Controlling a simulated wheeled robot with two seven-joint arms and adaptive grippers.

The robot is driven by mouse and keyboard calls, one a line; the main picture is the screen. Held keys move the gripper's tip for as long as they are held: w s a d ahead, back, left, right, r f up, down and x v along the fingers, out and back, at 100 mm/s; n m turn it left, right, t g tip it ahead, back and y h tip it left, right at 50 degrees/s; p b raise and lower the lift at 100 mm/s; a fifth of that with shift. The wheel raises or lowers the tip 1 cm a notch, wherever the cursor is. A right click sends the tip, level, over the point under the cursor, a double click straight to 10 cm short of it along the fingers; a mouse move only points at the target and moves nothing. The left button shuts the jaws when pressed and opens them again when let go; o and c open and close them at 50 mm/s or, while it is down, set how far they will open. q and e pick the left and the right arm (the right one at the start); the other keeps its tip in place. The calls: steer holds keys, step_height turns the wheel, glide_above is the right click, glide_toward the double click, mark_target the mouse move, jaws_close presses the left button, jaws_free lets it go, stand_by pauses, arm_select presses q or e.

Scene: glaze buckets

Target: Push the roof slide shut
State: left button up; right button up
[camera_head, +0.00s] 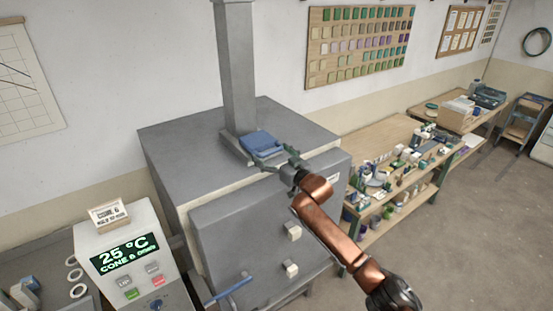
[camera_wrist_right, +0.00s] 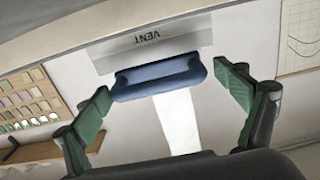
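The roof slide's blue part (camera_head: 262,143) lies on the grey kiln roof, at the foot of the flue. In the right wrist view its blue handle (camera_wrist_right: 158,80) shows below a grey plate (camera_wrist_right: 152,42) marked VENT, which appears upside down. My right gripper (camera_head: 280,166) is at the front edge of the roof, close to the blue part. In the wrist view its green fingers (camera_wrist_right: 165,92) are spread, one on each side of the handle, with gaps to it. I cannot tell how far the slide is open. My left gripper is not in view.
The grey flue (camera_head: 238,75) rises behind the slide. The kiln door (camera_head: 255,235) with a blue handle (camera_head: 230,289) is below. A controller (camera_head: 128,262) reading 25 °C stands at left. A cluttered wooden bench (camera_head: 385,150) is at right, with free floor beyond.

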steer(key=v, duration=1.1)
steer(key=shift+s+d, duration=0.2)
steer(key=shift+s, duration=0.15)
